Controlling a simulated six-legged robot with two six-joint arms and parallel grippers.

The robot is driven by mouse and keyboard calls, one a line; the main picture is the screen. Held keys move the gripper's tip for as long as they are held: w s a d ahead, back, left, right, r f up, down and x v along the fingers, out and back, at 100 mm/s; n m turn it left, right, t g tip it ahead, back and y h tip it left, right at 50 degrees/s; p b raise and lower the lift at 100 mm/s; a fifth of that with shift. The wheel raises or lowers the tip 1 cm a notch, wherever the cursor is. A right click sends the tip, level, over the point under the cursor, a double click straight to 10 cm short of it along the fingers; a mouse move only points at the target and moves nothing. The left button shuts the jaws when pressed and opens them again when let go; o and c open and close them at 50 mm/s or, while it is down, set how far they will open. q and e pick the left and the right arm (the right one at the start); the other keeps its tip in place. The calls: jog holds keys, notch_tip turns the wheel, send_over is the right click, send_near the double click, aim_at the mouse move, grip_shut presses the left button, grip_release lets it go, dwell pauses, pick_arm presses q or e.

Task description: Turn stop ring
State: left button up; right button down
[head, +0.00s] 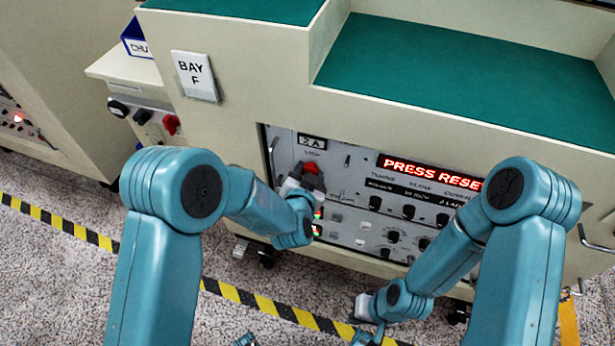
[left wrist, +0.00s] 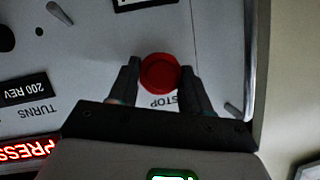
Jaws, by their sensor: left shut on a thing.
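The red stop knob (head: 311,168) sits on the grey control panel, below the 2A label, at the panel's left end. In the left wrist view the round red knob (left wrist: 159,72) has the word STOP printed beside it. My left gripper (head: 300,182) is at the knob. Its two dark fingers (left wrist: 160,80) stand on either side of the knob, shut on it. The ring's edge is partly hidden by the fingers. My right arm hangs low at the right of the head view, with its gripper (head: 368,325) near the floor tape and away from the knob; its fingers are unclear.
A lit red display (head: 430,171) reads PRESS RESE, its end hidden by my right arm. Several black knobs (head: 409,211) and small switches lie below it. A BAY F sign (head: 195,75) is on the cabinet. Striped tape (head: 60,222) runs across the speckled floor.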

pick_arm(q)
jog(key=m+y, duration=0.1)
jog(key=m, duration=0.1)
jog(key=m+t+y+b, duration=0.1)
jog(key=shift+d+f+m, duration=0.15)
jog(key=shift+m, duration=0.25)
dwell(0.4)
jog(key=o, duration=1.1)
jog(key=shift+c, duration=0.2)
